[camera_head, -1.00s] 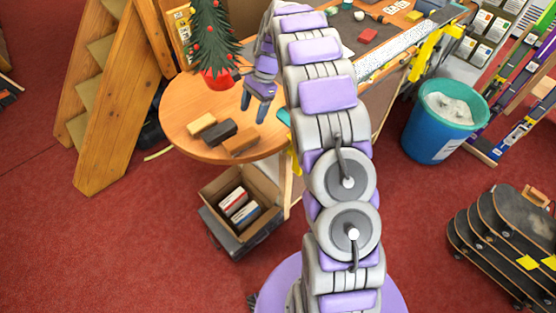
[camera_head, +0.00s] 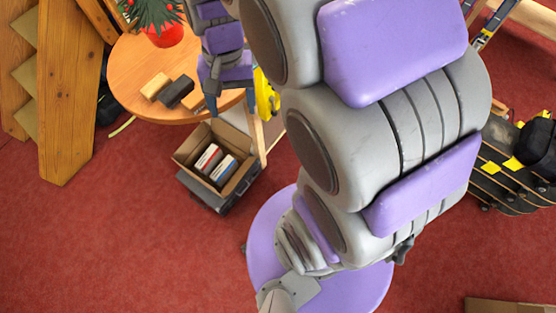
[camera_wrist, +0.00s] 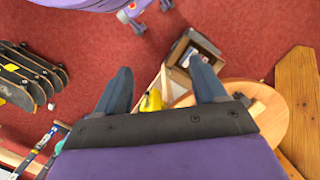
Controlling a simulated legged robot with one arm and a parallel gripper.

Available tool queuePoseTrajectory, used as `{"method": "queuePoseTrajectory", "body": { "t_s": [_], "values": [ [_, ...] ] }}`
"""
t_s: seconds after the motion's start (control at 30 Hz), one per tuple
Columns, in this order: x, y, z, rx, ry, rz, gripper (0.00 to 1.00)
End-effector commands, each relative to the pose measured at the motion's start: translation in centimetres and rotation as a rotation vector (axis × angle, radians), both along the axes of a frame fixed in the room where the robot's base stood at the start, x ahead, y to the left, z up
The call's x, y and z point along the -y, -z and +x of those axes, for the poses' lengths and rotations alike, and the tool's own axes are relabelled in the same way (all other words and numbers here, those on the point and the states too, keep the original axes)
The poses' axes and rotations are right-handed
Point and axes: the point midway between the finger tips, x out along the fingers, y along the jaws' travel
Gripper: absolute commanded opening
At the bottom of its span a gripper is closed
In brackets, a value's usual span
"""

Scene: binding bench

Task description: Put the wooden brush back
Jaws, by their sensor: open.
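Three brush-like blocks lie side by side on the round wooden table (camera_head: 125,63): a tan one (camera_head: 155,86), a dark one (camera_head: 176,93) and an orange-brown one (camera_head: 196,100). I cannot tell for certain which is the wooden brush; the orange-brown one is partly hidden by my gripper. My gripper (camera_head: 231,101) is open and empty, pointing down above the table's right edge, just right of the blocks. In the wrist view, my gripper (camera_wrist: 162,72) has its fingers wide apart with nothing between them but background. The table (camera_wrist: 268,122) is partly hidden there behind my right finger.
A potted plant (camera_head: 165,34) stands on the table, wooden steps (camera_head: 68,90) at left. Skateboards (camera_head: 515,165) are stacked at right. Red floor is clear at front left.

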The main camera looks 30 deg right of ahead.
Motion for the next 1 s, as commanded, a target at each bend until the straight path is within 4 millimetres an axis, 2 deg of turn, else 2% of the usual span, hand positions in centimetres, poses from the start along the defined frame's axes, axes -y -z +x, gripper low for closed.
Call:
{"method": "queuePoseTrajectory", "body": {
  "t_s": [0.03,0.2,0.3,0.43,0.6,0.9,1.0],
  "values": [
    [-0.5,-0.3,-2.0,0.01,-0.051,-0.007,0.7],
    [-0.7,-0.1,-8.2,0.025,-0.226,-0.022,0.7],
    [-0.3,0.3,-11.2,0.034,-0.323,-0.024,0.7],
    [0.3,1.0,-14.2,0.041,-0.417,-0.028,0.7],
    [0.6,1.6,-16.0,0.042,-0.478,-0.03,0.7],
    [-0.3,1.6,-16.1,0.039,-0.487,-0.037,0.7],
    [-0.3,2.2,-16.1,0.039,-0.486,-0.037,0.7]
  ]
}}
